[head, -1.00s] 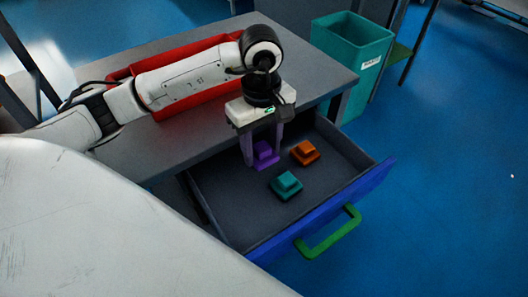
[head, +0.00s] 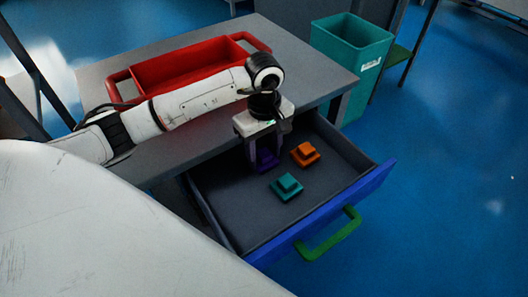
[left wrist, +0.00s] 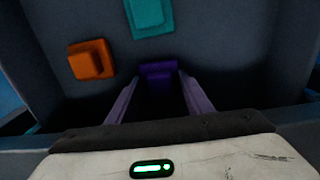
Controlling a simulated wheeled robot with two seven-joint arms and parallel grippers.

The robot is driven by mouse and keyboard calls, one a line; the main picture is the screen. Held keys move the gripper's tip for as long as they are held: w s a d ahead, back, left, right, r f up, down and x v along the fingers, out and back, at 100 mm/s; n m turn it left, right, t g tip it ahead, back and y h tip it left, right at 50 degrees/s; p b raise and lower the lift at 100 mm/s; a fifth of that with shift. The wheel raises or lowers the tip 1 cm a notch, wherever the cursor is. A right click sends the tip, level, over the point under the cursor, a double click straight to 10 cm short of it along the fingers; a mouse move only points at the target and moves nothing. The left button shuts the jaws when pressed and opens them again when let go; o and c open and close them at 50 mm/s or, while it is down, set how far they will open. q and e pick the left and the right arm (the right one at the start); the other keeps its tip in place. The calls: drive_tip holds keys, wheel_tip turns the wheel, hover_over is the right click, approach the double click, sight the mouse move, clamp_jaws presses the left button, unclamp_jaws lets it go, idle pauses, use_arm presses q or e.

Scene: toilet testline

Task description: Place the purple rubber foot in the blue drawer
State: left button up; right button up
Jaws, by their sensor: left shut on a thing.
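The purple rubber foot (head: 267,160) is inside the open blue drawer (head: 330,222), near its back left. My left gripper (head: 265,163) points down into the drawer and is shut on the foot. The foot looks low, at or close to the drawer floor; I cannot tell whether it touches. In the left wrist view the foot (left wrist: 158,74) shows dark between the ends of the two fingers (left wrist: 158,90). My right gripper is not in view.
An orange foot (head: 305,153) and a teal foot (head: 286,187) stand on the drawer floor beside the purple one. The table (head: 300,65) overhangs the drawer's back and carries a red tray (head: 188,70). A teal bin (head: 345,60) stands behind. The drawer's front right is clear.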

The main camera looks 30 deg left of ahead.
sight(264, 153)
use_arm(q)
drive_tip(key=shift+f, duration=0.15)
drive_tip(key=o, duration=1.1)
wheel_tip(264, 153, up, 12)
drive_tip(key=shift+r, duration=0.2)
